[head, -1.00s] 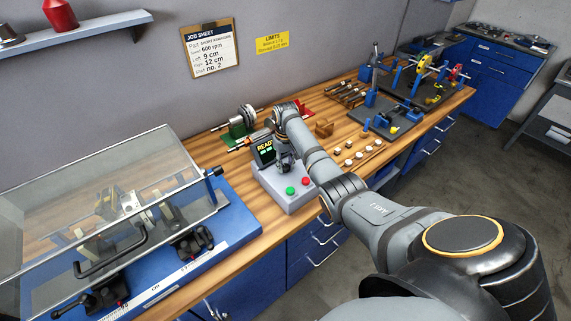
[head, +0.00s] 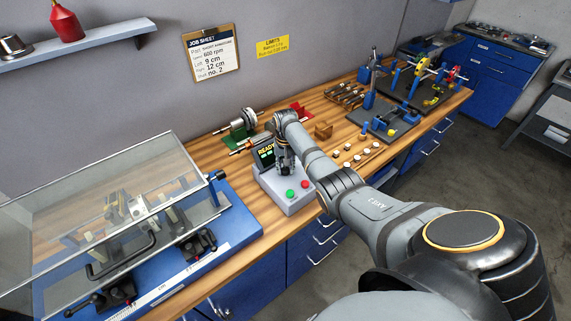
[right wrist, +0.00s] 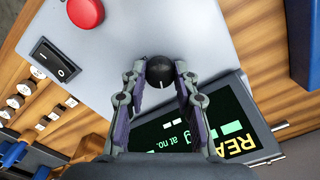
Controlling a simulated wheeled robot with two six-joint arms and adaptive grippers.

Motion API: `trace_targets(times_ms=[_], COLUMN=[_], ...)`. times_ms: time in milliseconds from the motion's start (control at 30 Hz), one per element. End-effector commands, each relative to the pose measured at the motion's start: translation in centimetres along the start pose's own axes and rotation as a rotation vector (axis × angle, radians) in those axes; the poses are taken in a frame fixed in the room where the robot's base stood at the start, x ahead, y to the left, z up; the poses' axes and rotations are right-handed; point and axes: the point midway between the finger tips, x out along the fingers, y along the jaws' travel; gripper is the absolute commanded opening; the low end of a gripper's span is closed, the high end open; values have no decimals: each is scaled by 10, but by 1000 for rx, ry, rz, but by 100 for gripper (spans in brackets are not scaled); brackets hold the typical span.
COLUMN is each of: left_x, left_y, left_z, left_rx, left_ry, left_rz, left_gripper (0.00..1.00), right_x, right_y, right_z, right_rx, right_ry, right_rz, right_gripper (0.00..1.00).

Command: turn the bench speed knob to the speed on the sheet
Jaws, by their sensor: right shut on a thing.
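The grey control box (head: 272,189) stands at the front edge of the wooden bench, with a lit display (head: 264,154) reading READY. The black round speed knob (right wrist: 160,71) with a white pointer mark shows in the right wrist view. My right gripper (right wrist: 160,68) is shut on the knob, one finger on each side. The display's speed value is not readable. My left gripper is out of view.
The box also bears a green button (head: 290,194), a red button (head: 305,184) and a black rocker switch (right wrist: 55,61). A balancing machine under a clear cover (head: 105,195) stands at left. Rotor parts and stands fill the bench behind and right.

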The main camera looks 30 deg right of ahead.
Motion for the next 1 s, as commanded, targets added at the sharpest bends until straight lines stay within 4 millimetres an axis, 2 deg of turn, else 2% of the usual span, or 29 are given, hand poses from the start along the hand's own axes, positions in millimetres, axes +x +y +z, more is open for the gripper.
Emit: trace_targets(times_ms=[100, 500, 1000], left_x=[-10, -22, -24], left_y=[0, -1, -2], left_z=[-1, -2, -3], left_rx=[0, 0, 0], left_ry=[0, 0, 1], left_rz=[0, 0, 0], left_gripper=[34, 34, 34], right_x=[-5, -3, -2], right_y=[0, -1, -1], right_z=[-1, -2, -2], right_rx=[100, 358, 443], right_ry=[3, 5, 6], right_rz=[-1, -1, -2], right_gripper=[0, 0, 0])
